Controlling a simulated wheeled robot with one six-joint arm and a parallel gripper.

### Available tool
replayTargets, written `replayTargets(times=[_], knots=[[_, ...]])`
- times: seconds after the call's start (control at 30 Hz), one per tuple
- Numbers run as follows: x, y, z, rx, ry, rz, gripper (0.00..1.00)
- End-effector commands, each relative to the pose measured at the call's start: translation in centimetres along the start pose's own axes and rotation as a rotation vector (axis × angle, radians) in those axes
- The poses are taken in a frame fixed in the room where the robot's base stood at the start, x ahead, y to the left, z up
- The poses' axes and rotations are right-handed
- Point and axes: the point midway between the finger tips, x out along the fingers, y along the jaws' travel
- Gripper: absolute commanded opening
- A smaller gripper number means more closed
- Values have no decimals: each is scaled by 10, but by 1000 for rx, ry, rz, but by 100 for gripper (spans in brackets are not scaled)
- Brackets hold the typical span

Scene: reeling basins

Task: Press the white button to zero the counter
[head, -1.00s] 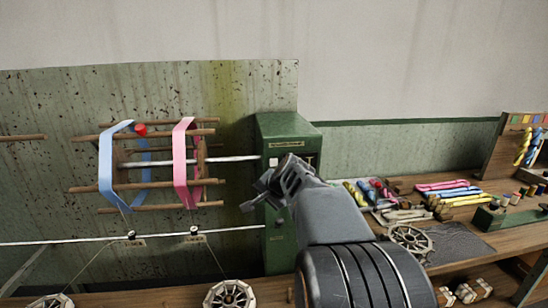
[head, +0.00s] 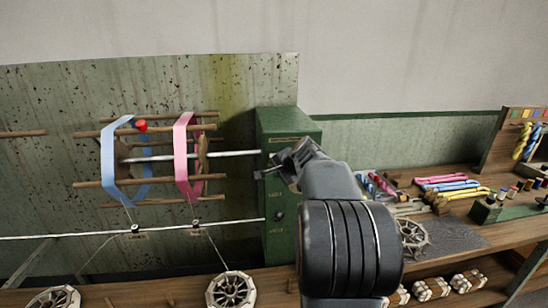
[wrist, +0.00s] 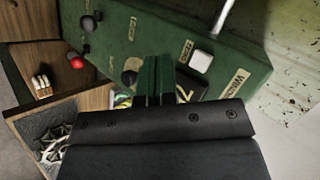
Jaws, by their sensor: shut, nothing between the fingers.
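The white button (wrist: 200,61) sits on the front of the green cabinet (wrist: 150,40) in the wrist view, beside a small label that seems to read ZERO. In the head view the green cabinet (head: 290,122) stands behind my arm, and I cannot make out the button there; my gripper probably covers it. The gap to the panel is hard to judge.
A reel with a blue skein (head: 109,165) and a pink skein (head: 181,160) is left of the cabinet. Coloured hanks (head: 450,188) lie on the bench at right.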

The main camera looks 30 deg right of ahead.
Motion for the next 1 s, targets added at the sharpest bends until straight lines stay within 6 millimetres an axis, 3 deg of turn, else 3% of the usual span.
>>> replayTargets(times=[0.5, 1.0], knots=[[39, -31, -29, -1, -2, 1, 0], [48, -35, -34, -1, -1, 1, 0]])
